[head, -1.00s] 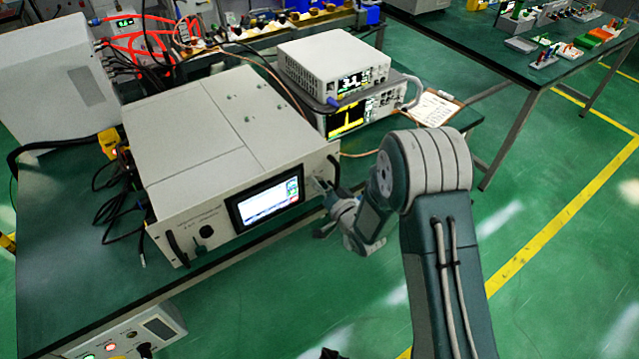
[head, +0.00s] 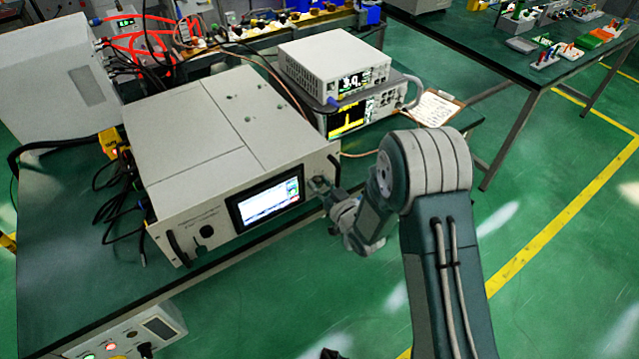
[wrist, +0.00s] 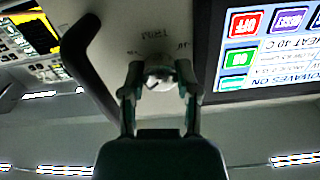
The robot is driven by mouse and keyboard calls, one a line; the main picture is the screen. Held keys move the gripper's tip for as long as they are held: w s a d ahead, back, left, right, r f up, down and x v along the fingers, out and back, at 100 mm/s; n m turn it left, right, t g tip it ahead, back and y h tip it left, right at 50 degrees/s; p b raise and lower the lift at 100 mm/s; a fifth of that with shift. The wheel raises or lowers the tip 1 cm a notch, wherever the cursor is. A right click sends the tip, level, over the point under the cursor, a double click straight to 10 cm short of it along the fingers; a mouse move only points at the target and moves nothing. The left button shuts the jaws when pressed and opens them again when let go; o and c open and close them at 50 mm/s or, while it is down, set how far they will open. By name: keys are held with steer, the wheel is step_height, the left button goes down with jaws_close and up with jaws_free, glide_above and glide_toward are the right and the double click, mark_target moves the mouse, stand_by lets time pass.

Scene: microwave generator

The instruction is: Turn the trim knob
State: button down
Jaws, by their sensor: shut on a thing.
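The microwave generator (head: 225,150) is a large light grey box on the green bench, with a lit screen on its front panel. The trim knob (wrist: 160,75) is small and round, on the panel between the screen and a dark handle in the wrist view. My gripper (wrist: 160,88) has one finger on each side of the knob and is shut on it. The wrist view is upside down, and the label by the knob is blurred. In the head view my gripper (head: 318,186) is at the right end of the front panel, and the knob is hidden there.
The screen (wrist: 262,45) is close beside the gripper, and the dark handle (wrist: 88,62) is on its other side. Two stacked instruments (head: 345,85) stand behind the generator. A clipboard (head: 432,108) lies on the bench. Open floor lies to the right.

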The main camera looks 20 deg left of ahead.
steer(key=shift+f, duration=0.1)
stand_by(0.4)
steer(key=shift+c, duration=1.7)
jaws_free()
